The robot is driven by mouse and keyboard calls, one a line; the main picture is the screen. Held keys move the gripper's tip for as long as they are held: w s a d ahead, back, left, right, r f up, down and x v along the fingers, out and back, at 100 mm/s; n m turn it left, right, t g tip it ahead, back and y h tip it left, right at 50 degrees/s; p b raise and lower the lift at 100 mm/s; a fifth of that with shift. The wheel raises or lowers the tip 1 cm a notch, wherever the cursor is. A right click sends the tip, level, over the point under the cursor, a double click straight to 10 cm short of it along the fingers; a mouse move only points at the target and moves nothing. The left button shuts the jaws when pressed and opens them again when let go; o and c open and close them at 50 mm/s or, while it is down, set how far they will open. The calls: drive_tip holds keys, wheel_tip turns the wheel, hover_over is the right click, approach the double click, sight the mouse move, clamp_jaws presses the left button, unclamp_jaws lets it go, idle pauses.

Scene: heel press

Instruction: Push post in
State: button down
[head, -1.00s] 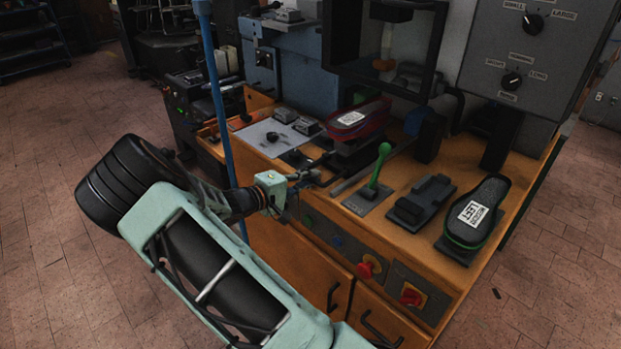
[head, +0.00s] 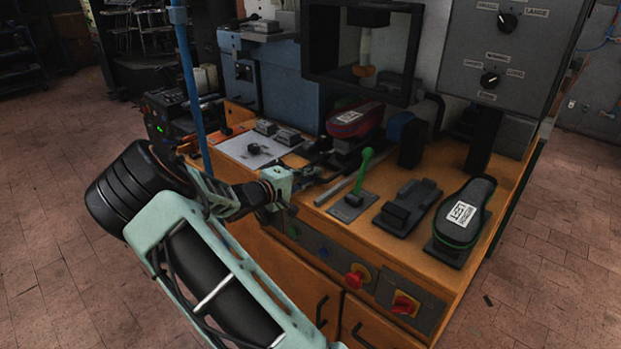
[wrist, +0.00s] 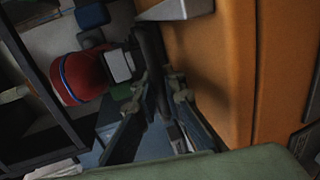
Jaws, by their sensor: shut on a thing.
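A red shoe (head: 354,121) with a white label sits on a dark post (head: 344,156) on the machine's bench, in front of the dark press opening. In the wrist view the red shoe (wrist: 85,77) is at the upper left. My gripper (head: 312,175) is at the bench's front edge, to the left of and below the shoe. In the wrist view my gripper (wrist: 158,88) has its fingers on either side of a dark bar-like part beside the shoe. It is shut on this part, which looks like the post's handle; the contact is dim and partly hidden.
A green lever (head: 365,170) stands right of my gripper. Farther right are a black block (head: 408,207) and a black shoe form (head: 465,212) with a label. Red switches (head: 357,278) are on the front panel. A blue pole (head: 190,75) rises behind my arm.

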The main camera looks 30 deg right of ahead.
drive_tip(key=c, duration=2.3)
unclamp_jaws()
drive_tip(key=shift+w+d, duration=0.1)
drive_tip(key=shift+d, duration=0.15)
drive_tip(key=shift+a, duration=0.15)
drive_tip(key=v, duration=1.2)
